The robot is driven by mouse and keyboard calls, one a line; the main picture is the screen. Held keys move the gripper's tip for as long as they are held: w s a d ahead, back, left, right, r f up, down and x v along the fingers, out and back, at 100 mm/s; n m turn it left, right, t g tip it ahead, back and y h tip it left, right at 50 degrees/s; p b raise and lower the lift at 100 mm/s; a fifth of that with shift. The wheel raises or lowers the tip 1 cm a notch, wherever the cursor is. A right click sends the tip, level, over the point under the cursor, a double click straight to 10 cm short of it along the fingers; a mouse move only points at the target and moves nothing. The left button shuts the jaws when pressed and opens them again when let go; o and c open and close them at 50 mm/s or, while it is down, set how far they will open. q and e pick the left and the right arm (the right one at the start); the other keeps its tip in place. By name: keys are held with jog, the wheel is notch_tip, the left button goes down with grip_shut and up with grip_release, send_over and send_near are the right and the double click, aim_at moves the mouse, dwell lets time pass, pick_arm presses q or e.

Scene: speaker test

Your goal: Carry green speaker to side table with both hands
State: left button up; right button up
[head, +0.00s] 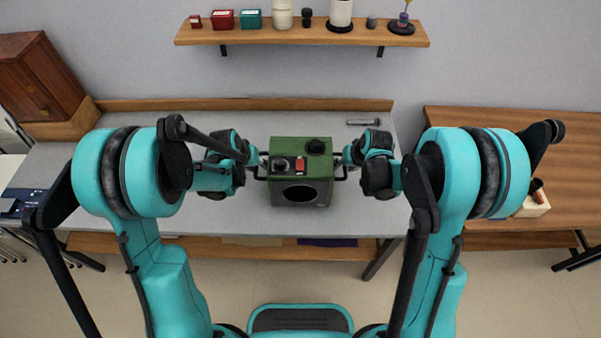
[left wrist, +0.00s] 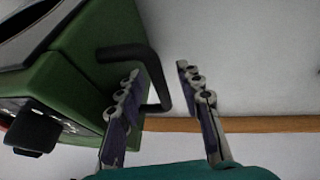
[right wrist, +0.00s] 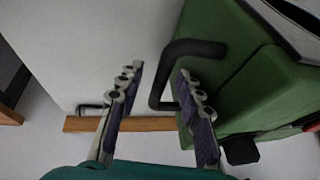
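The green speaker (head: 318,170) stands upright on the grey table, with black knobs and a red part on top and a dark round opening in front. A black handle sticks out from each side. My left gripper (head: 257,160) is at its left side; in the left wrist view the left gripper (left wrist: 160,85) is open, with the handle (left wrist: 160,75) reaching between its fingers. My right gripper (head: 345,158) is at its right side; in the right wrist view the right gripper (right wrist: 160,85) is open, with the other handle (right wrist: 158,85) between its fingers. Contact is not clear.
The grey table (head: 110,180) is mostly bare around the speaker. A metal tool (head: 363,122) lies at its back right. A wooden side table (head: 465,140) stands to the right, holding a pencil box (head: 535,207). A loaded wall shelf (head: 300,37) hangs behind.

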pick_arm(q)
grip_shut()
pick_arm(e)
grip_shut()
pick_arm(q)
jog(key=shift+r, duration=0.15)
pick_arm(e)
jog(key=shift+r, duration=0.2)
